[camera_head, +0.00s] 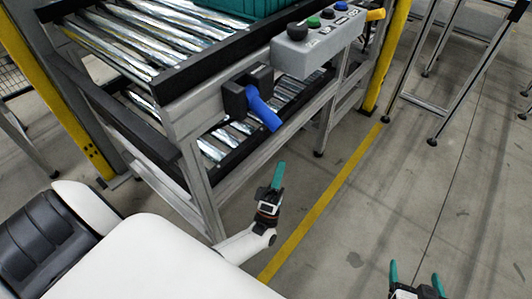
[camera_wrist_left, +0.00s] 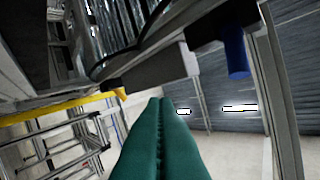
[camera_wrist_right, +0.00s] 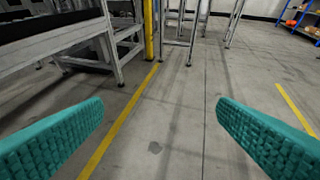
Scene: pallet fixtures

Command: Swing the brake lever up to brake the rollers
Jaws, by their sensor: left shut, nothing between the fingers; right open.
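The brake lever (camera_head: 263,108) has a blue handle on a black block fixed to the front of the roller frame. It slants downward to the right in the head view. In the left wrist view the blue handle (camera_wrist_left: 236,52) shows at upper right. My left gripper (camera_head: 277,176) has green fingers pressed together with nothing between them; it is below the handle and apart from it. My right gripper (camera_head: 416,274) is open and empty, low at the right over the floor. The rollers (camera_head: 150,38) lie in the frame at upper left.
A grey control box (camera_head: 318,40) with several buttons sticks out right of the lever. A teal crate (camera_head: 245,8) sits on the rollers. Yellow posts (camera_head: 388,55) stand beside the frame.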

